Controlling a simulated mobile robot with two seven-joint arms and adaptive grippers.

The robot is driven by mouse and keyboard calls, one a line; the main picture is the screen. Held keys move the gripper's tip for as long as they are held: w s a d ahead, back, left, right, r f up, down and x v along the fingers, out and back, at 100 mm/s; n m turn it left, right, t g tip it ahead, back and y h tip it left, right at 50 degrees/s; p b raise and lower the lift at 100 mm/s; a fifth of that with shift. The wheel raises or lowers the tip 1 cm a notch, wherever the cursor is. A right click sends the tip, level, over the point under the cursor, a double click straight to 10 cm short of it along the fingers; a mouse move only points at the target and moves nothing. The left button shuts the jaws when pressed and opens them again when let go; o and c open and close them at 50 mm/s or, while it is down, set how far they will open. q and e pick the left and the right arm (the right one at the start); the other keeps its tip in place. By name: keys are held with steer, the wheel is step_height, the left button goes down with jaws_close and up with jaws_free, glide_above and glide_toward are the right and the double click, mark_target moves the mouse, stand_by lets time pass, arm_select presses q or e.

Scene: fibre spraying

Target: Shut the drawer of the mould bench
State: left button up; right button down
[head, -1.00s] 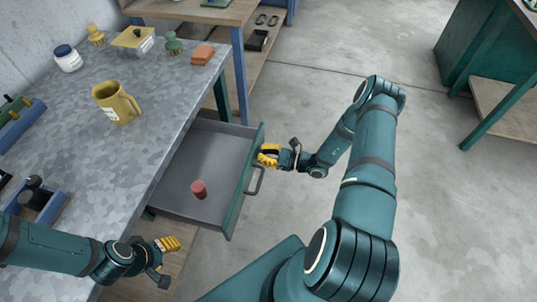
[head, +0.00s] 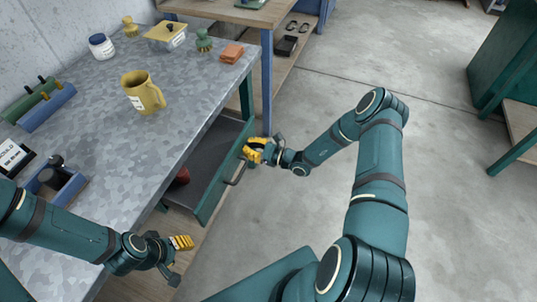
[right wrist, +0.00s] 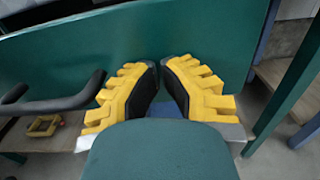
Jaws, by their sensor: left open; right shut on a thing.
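The drawer (head: 217,188) of the mould bench (head: 112,135) is partly open, with its green front standing out from the bench edge. A red object (head: 182,176) lies inside, partly hidden by the bench top. My right gripper (head: 255,150) is at the far end of the drawer front, beside the dark handle (head: 236,174). In the right wrist view its yellow fingers (right wrist: 160,75) are close together at the green front (right wrist: 205,40), with the handle (right wrist: 50,102) to their left. Exactly what they grip is unclear. My left gripper (head: 182,243) is open and empty by the bench's near edge.
On the bench stand a yellow mug (head: 141,92), a white jar (head: 101,46), a yellow-lidded box (head: 167,36), an orange block (head: 231,53) and blue holders (head: 47,107). A wooden-topped table (head: 235,10) stands beyond.

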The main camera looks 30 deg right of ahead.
mark_target(217, 141)
steer(key=b+x, duration=0.2)
steer(key=x, duration=1)
steer(key=shift+w+a, duration=0.15)
steer(key=shift+a, duration=0.05)
arm_select(q)
step_height(217, 141, down, 3)
steer(key=shift+s+d+b, duration=0.1)
steer(key=shift+b, duration=0.2)
arm_select(e)
steer(key=shift+w+a+r, duration=0.1)
steer(key=shift+w+a, duration=0.05)
